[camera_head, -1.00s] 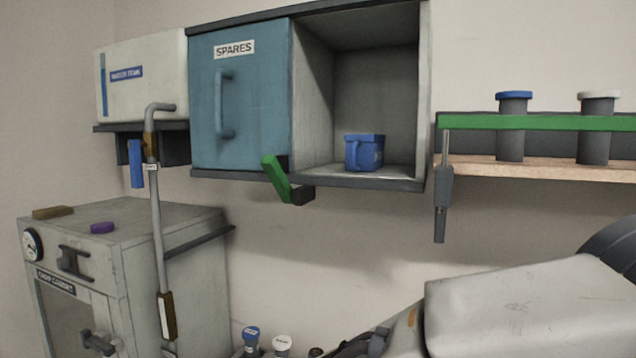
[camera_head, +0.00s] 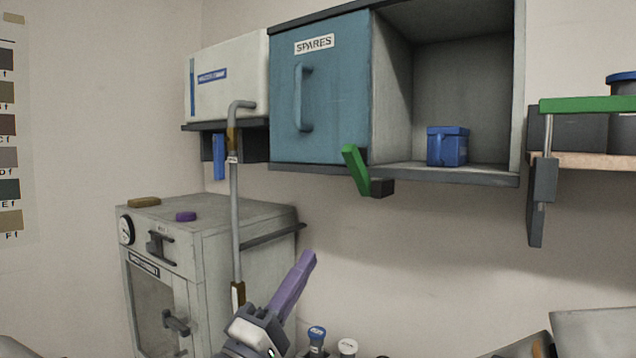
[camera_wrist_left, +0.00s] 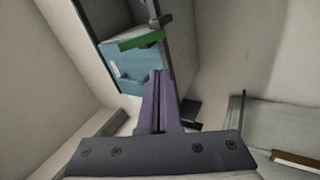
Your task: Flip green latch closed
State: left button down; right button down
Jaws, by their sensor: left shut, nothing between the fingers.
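The green latch (camera_head: 356,169) is a green lever on a dark mount (camera_head: 379,187) at the lower edge of the spares cabinet, below the blue door (camera_head: 318,95). It tilts up and to the left. The green latch also shows in the left wrist view (camera_wrist_left: 142,41), beyond the fingers. My left gripper (camera_head: 308,258) has purple fingers, shut and empty, pointing up from below. It is below and left of the latch, apart from it. In the left wrist view the shut fingers (camera_wrist_left: 159,76) point toward the cabinet. My right gripper is not in view.
A grey pipe (camera_head: 236,200) and a grey oven-like cabinet (camera_head: 215,240) stand at left. A shelf with a green rail (camera_head: 590,104) is at right. The wall below the latch is clear.

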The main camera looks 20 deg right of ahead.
pick_arm(q)
notch_tip(320, 180, up, 2)
jog(key=s+h, duration=0.2)
jog(key=h, duration=0.1)
jog(key=p, duration=0.9)
send_near(349, 161)
jog(key=shift+n, duration=0.3)
jog(key=x, duration=0.6)
jog(key=shift+s+a+r, duration=0.1)
jog(key=shift+a, duration=0.05)
jog(key=shift+w+d+r, duration=0.25)
jog(key=shift+d, duration=0.1)
